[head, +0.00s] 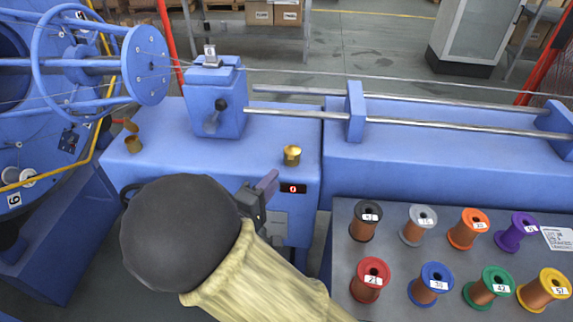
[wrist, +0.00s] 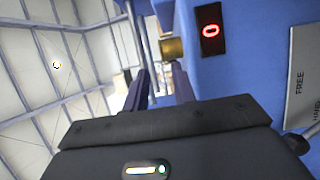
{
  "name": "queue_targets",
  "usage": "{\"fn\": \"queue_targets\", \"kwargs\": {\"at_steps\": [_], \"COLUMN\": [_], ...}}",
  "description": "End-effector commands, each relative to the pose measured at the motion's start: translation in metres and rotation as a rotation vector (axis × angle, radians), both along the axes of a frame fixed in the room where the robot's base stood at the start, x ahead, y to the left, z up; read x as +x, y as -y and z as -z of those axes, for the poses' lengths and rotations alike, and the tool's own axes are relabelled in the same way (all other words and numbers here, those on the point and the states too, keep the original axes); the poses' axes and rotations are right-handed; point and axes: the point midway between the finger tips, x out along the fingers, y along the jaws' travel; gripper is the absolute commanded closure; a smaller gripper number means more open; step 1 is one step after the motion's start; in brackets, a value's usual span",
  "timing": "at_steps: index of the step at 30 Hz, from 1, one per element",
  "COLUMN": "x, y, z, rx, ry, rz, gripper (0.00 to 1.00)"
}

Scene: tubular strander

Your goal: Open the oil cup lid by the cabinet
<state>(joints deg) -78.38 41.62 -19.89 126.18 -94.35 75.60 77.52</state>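A brass oil cup (head: 291,155) stands on the blue machine bed near its front edge, above a red display; its top looks covered, lid down. It also shows in the wrist view (wrist: 172,48), just beyond the fingertips. A second brass oil cup (head: 134,144) stands farther left on the bed, with its round lid (head: 131,125) apparently raised. My gripper (head: 266,187) is in front of the bed's edge, lower and left of the right-hand cup. In the wrist view my gripper (wrist: 160,78) has its two fingers apart with nothing between them.
The red display (head: 292,188) sits on the bed's front face. A grey table (head: 390,290) with several wire spools is at the right. A blue housing with a dark-knobbed lever (head: 212,120) stands behind the cups. A pale cabinet (head: 475,30) is at the back right.

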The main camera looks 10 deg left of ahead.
Motion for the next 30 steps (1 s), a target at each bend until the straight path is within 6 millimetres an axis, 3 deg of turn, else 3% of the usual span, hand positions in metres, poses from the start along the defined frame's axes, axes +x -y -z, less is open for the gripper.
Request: {"fn": "queue_targets", "kwargs": {"at_steps": [12,23,24,28,30], "x": [0.064,0.071,0.071,0.071,0.071], "y": [0.023,0.025,0.025,0.025,0.025], "z": [0.001,0.0,0.0,0.0,0.0], "rx": [-0.001,-0.001,-0.001,-0.001,-0.001], "ry": [0.0,0.0,0.0,0.0,-0.001], "rz": [0.001,0.0,0.0,0.0,0.0], "gripper": [0.74,0.74,0.76,1.0,1.0]}}
